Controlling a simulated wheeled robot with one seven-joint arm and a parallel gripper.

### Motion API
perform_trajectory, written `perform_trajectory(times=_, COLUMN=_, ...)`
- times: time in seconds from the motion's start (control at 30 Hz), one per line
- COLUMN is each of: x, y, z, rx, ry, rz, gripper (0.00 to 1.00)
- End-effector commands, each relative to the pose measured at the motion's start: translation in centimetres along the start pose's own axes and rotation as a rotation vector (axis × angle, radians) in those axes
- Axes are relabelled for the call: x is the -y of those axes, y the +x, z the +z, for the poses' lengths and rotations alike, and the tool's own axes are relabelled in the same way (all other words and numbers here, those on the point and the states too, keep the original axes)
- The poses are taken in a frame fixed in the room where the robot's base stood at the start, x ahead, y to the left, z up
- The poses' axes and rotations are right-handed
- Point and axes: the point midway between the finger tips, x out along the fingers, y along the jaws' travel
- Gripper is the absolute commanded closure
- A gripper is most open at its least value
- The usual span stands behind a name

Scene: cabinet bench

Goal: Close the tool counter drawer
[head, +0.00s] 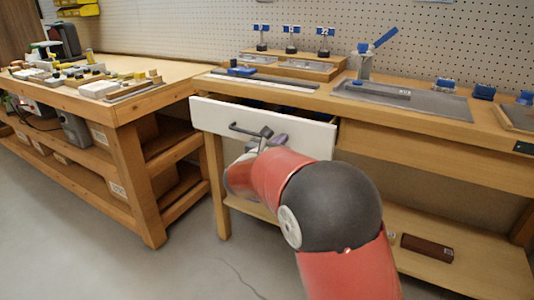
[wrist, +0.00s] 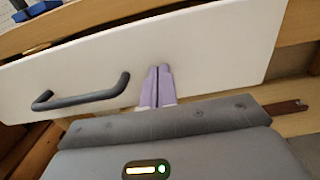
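The tool counter drawer (head: 295,131) has a white front and stands partly open below the counter top, with its dark inside showing behind the front's upper edge. Its dark bar handle (head: 240,129) is left of the front's middle. In the wrist view, the white front (wrist: 215,50) fills the upper part, with the handle (wrist: 82,97) at left. My gripper (head: 278,138) is in front of the drawer. Its pale purple fingers (wrist: 157,72) are together, empty, and right of the handle. They point at the front; I cannot tell whether they touch it.
The counter (head: 340,101) carries a wooden stand (head: 290,66), a grey tray (head: 400,98) and blue-topped tools. A wooden workbench (head: 130,108) with clutter stands at left, close to the drawer's left side. A brown box (head: 427,248) lies on the lower shelf.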

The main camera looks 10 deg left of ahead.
Motion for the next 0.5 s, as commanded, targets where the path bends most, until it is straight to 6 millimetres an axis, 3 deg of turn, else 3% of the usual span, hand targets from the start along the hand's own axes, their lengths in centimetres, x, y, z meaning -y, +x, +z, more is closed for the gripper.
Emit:
perform_trajectory(times=0.03, x=0.2, y=1.4, z=0.0, rx=0.001, ry=-0.001, rz=-0.005, gripper=1.0)
perform_trajectory(times=0.2, x=0.1, y=4.8, z=0.0, rx=0.001, ry=0.0, rz=-0.004, gripper=1.0)
perform_trajectory(times=0.5, x=0.1, y=8.1, z=0.0, rx=0.001, ry=-0.001, rz=-0.002, gripper=1.0)
